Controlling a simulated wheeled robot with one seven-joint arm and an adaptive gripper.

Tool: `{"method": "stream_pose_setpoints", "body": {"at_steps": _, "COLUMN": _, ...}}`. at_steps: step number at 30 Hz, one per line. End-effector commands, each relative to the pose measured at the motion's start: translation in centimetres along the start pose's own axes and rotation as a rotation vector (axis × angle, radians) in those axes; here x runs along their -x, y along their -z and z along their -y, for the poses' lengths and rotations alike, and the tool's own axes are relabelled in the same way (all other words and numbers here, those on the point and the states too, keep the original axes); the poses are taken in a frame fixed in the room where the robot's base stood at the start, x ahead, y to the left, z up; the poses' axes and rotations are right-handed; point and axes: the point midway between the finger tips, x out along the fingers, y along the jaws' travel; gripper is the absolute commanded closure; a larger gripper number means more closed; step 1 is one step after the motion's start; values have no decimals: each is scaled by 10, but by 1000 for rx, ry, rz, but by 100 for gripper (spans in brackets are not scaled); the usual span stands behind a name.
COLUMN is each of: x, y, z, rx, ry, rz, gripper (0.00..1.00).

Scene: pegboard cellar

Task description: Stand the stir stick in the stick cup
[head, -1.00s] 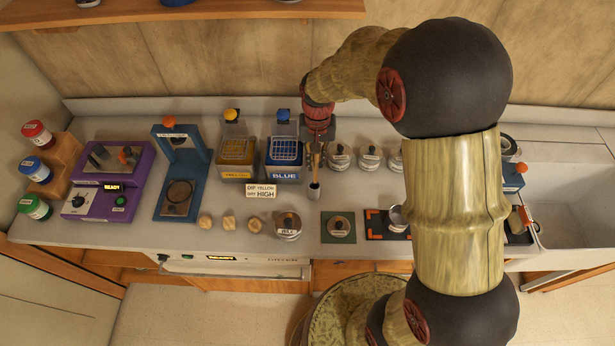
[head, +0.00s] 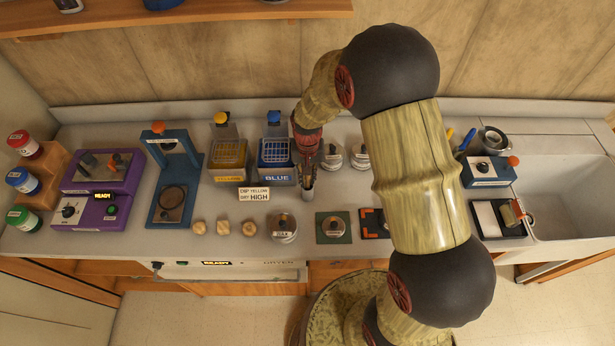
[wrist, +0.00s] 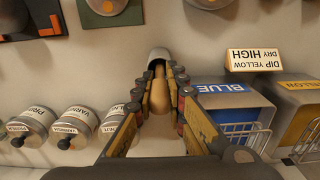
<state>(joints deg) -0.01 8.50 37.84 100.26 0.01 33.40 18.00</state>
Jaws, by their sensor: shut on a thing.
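The stick cup (head: 308,194) is a small grey cylinder on the counter, right of the DIP YELLOW card. My gripper (head: 307,172) points down just above it, in front of the right side of the blue bath. In the wrist view the cup's grey rim (wrist: 159,53) shows just past my fingertips. The stir stick (wrist: 158,74) is a pale wooden piece between the fingers, and my gripper is shut on it. Its lower end is at the cup's mouth; I cannot tell how far inside it is. The fingers hide most of the stick in the head view.
The blue bath (head: 276,178) and yellow bath (head: 227,176) stand close left of the gripper. Lidded jars (head: 332,160) stand close right. A jar (head: 284,228) and a green mat (head: 347,236) lie nearer the front. Bare counter surrounds the cup.

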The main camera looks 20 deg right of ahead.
Motion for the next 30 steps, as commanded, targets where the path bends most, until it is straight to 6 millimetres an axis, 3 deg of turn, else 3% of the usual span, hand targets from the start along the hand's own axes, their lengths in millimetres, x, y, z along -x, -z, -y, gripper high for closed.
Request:
{"method": "stream_pose_setpoints", "body": {"at_steps": 7, "x": -4, "y": 0, "z": 0, "rx": 0, "ry": 0, "rz": 0, "gripper": 99}}
{"method": "stream_pose_setpoints", "body": {"at_steps": 8, "x": -3, "y": 0, "z": 0, "rx": 0, "ry": 0, "rz": 0, "gripper": 85}}
{"method": "stream_pose_setpoints", "body": {"at_steps": 17, "x": -2, "y": 0, "z": 0, "rx": 0, "ry": 0, "rz": 0, "gripper": 69}}
{"method": "stream_pose_setpoints", "body": {"at_steps": 26, "x": -1, "y": 0, "z": 0, "rx": 0, "ry": 0, "rz": 0, "gripper": 69}}
{"method": "stream_pose_setpoints", "body": {"at_steps": 30, "x": 11, "y": 1, "z": 0, "rx": 0, "ry": 1, "rz": -4, "gripper": 69}}
